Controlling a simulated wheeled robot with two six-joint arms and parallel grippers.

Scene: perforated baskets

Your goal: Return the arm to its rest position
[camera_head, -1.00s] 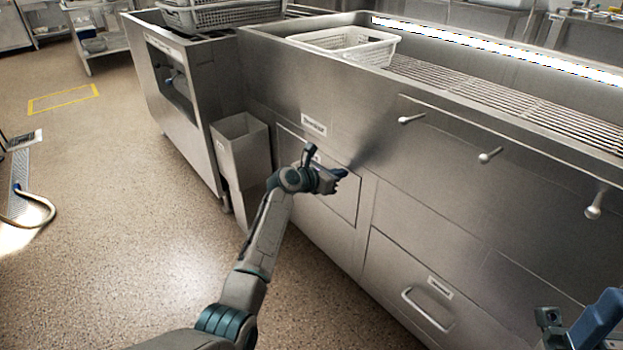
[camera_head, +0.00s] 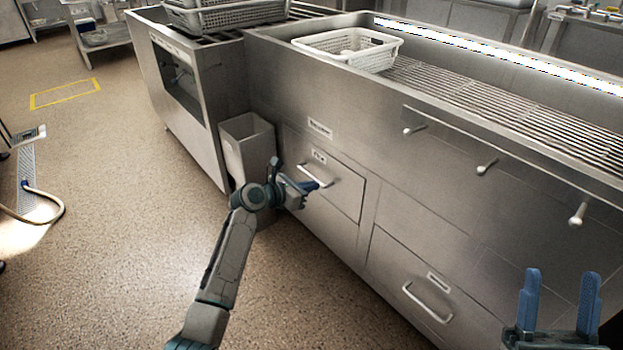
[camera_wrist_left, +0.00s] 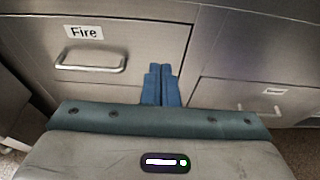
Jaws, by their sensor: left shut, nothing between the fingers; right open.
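My left gripper (camera_head: 316,184) is in front of the steel counter's drawer labelled "Fire" (camera_head: 343,190). Its blue fingers are closed together with nothing between them, as the left wrist view (camera_wrist_left: 161,84) shows. In that view the drawer's handle (camera_wrist_left: 90,63) is to the left of the fingers and apart from them. The drawer front looks flush with the counter. My right gripper (camera_head: 558,300) is at the lower right of the head view, pointing up, with its two blue fingers apart and empty.
A second drawer with a handle (camera_head: 428,302) is lower right. Several knobs (camera_head: 487,166) stick out of the counter front. A white perforated basket (camera_head: 372,59) sits on the slatted counter top. A steel bin (camera_head: 247,146) stands left of the drawer.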

